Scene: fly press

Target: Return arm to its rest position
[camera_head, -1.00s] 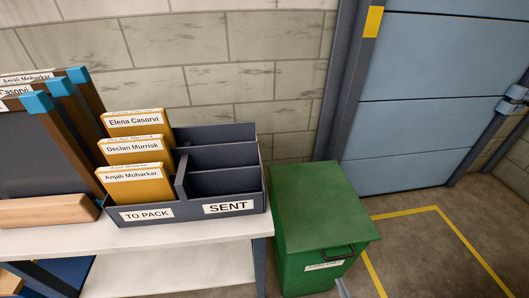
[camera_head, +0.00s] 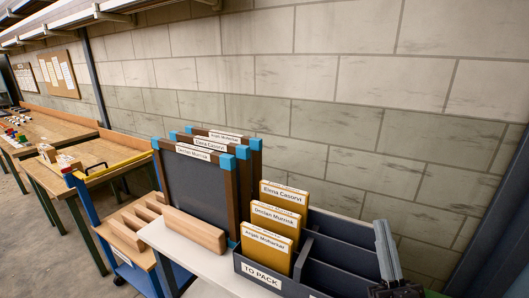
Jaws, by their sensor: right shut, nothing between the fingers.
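My right gripper (camera_head: 382,232) stands at the lower right, its fingers pointing up and shut with nothing between them. It shows in front of the right part of the dark divided box (camera_head: 335,252); I cannot tell how far it is from the box. My left gripper is out of view. The box's "TO PACK" side holds yellow packets labelled Elena Casorvi (camera_head: 283,197), Declan Murrisk (camera_head: 274,217) and Anjali Moharkar (camera_head: 266,244). The visible compartments on the right look empty. The "SENT" label is out of view.
Dark framed screens (camera_head: 195,188) with blue corners stand left of the box, behind a wooden block (camera_head: 194,230) on the white table (camera_head: 205,262). A blue cart (camera_head: 100,215) and wooden benches (camera_head: 52,130) lie farther left. A block wall (camera_head: 340,130) closes the back.

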